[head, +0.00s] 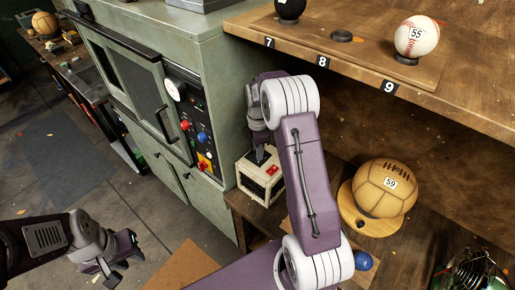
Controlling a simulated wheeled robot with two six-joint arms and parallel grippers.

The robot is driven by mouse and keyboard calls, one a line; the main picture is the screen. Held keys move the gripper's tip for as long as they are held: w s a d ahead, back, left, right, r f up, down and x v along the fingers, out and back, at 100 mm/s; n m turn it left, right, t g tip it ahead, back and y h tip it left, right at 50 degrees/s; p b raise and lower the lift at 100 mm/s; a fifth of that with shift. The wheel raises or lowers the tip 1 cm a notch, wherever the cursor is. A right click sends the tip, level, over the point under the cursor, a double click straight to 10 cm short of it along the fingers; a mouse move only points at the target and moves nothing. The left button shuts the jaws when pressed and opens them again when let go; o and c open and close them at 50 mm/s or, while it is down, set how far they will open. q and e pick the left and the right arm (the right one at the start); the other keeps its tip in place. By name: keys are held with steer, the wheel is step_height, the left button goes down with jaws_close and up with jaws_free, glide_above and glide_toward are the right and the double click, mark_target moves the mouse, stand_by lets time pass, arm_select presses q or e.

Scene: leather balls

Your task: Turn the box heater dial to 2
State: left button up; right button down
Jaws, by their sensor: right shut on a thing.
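The box heater (259,183) is a small cream box with dark grilles and a red switch, standing on the lower wooden shelf beside the green cabinet. My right gripper (260,155) points down at its top and is shut on a small dark part there, apparently the dial. The gripper and arm hide most of this part, and no dial mark or number is readable. My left gripper (122,264) is at the lower left, above the floor, well away from the heater. Its fingers look spread and empty.
The green oven cabinet (170,38) with knobs stands close left of the heater. The upper wooden shelf (440,105) holds a baseball (416,37) above. A tan leather ball (385,188) sits on a round wooden stand to the right. A blue ball (363,261) lies near my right arm.

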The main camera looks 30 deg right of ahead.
steer(key=n+p, duration=0.1)
steer(key=n, duration=0.4)
steer(key=shift+d+r+n, duration=0.1)
steer(key=shift+n, duration=0.2)
stand_by(0.5)
steer(key=c, duration=1.3)
jaws_free()
steer(key=shift+o, duration=1)
steer(key=shift+r, duration=0.25)
step_height(320, 180, up, 8)
steer(key=b, duration=0.1)
steer(key=shift+r+b, duration=0.25)
steer(key=shift+b, duration=0.15)
steer(key=shift+d, duration=0.1)
